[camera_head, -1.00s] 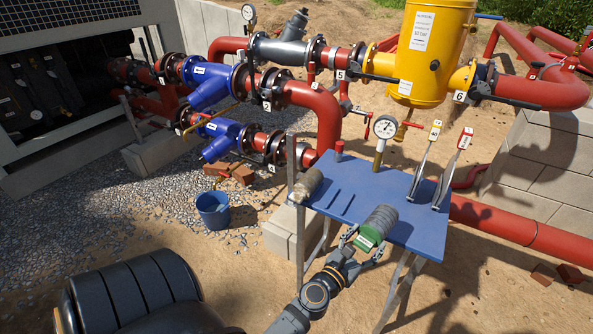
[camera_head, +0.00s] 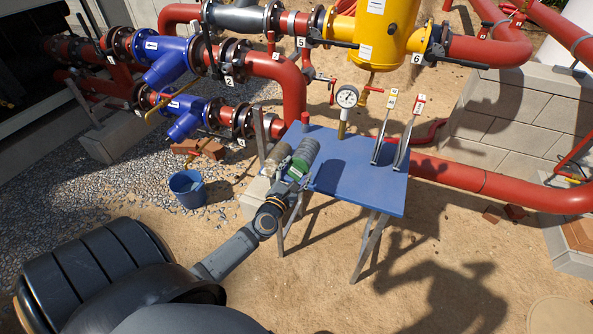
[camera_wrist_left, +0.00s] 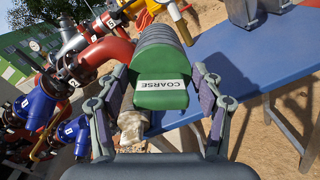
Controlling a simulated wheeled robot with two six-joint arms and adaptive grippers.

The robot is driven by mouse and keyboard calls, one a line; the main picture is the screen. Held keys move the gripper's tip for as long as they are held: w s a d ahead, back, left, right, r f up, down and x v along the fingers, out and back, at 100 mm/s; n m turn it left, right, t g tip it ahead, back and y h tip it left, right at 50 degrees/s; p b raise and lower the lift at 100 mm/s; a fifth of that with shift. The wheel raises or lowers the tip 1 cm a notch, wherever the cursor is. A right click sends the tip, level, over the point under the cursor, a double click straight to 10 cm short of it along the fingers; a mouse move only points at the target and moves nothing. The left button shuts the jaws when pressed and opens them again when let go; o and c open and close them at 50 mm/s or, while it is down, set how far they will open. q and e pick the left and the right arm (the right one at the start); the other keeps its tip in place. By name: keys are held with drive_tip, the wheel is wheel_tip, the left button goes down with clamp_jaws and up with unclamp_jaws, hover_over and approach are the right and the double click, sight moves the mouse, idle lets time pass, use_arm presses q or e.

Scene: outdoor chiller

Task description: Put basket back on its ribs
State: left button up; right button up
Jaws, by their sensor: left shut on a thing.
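A basket with a green end cap marked COARSE (camera_head: 296,174) and a grey ribbed body (camera_head: 306,152) is in my left gripper (camera_head: 292,183). In the left wrist view the fingers lie on both sides of the cap (camera_wrist_left: 162,97), and the grey body (camera_wrist_left: 157,42) points away from me. The basket is over the left end of the blue table (camera_head: 345,180). I cannot tell whether it touches the table top. The ribs cannot be made out now. My right gripper is not in view.
A tan cylinder (camera_head: 277,148) lies at the table's left end, close beside the basket. A gauge (camera_head: 346,97) and two tagged upright tools (camera_head: 384,128) (camera_head: 406,135) stand on the table's back half. The table's front right is clear. A blue bucket (camera_head: 187,187) stands on the gravel.

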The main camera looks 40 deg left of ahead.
use_arm(q)
drive_tip(key=shift+w+a+f+b, duration=0.2)
drive_tip(key=shift+w+f+b, duration=0.7)
drive_tip(key=shift+f+b, duration=0.6)
drive_tip(key=shift+w+a+f+b, duration=0.2)
drive_tip(key=shift+w+f+b, duration=0.7)
drive_tip(key=shift+f+b, duration=0.65)
drive_tip(key=shift+w+a+f+b, duration=0.2)
drive_tip(key=shift+w+f+b, duration=0.7)
drive_tip(key=shift+f+b, duration=0.6)
drive_tip(key=shift+f, duration=0.1)
drive_tip(key=o, duration=1.5)
drive_tip(key=shift+o, duration=0.8)
